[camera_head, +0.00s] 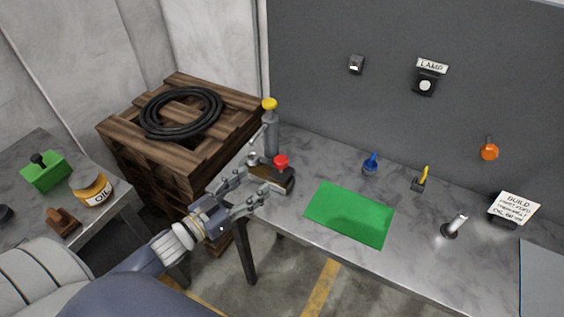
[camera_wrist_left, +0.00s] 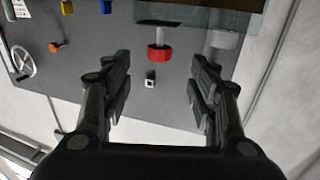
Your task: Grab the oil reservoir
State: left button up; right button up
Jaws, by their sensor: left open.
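My left gripper (camera_head: 266,176) is open, its two fingers spread at the left end of the bench. A dark, box-like item with a red knob (camera_head: 281,161) lies at the fingers, partly hidden by them. In the left wrist view the red knob (camera_wrist_left: 159,53) shows between the open fingers, with nothing gripped. A grey cylinder with a yellow cap (camera_head: 270,128) stands just behind. Which of these is the oil reservoir I cannot tell. My right gripper is not in view.
A green mat (camera_head: 350,214) lies on the grey bench (camera_head: 320,160). A blue item (camera_head: 370,163), a yellow-handled item (camera_head: 420,181) and a small upright light (camera_head: 453,227) stand beyond it. A wooden crate (camera_head: 150,150) holds a coiled black hose (camera_head: 180,112).

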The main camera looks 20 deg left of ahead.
aim_at(276, 166)
pick_arm(q)
jog(key=x, duration=0.3)
jog(key=p+x, duration=0.1)
jog(key=x, duration=0.1)
jog(key=shift+r, duration=0.25)
jog(key=shift+w+d+f, duration=0.1)
jog(key=shift+w+d, duration=0.1)
jog(key=shift+w, duration=0.1)
jog(key=shift+r+p+x, duration=0.2)
jog(key=shift+p+x, duration=0.35)
jog(key=shift+x, duration=0.4)
jog(key=x, duration=0.3)
jog(key=shift+f+p, duration=0.2)
jog(key=shift+p, duration=0.2)
jog(key=shift+w, duration=0.2)
jog(key=shift+c, duration=0.3)
jog(key=c, duration=0.9)
grip_shut()
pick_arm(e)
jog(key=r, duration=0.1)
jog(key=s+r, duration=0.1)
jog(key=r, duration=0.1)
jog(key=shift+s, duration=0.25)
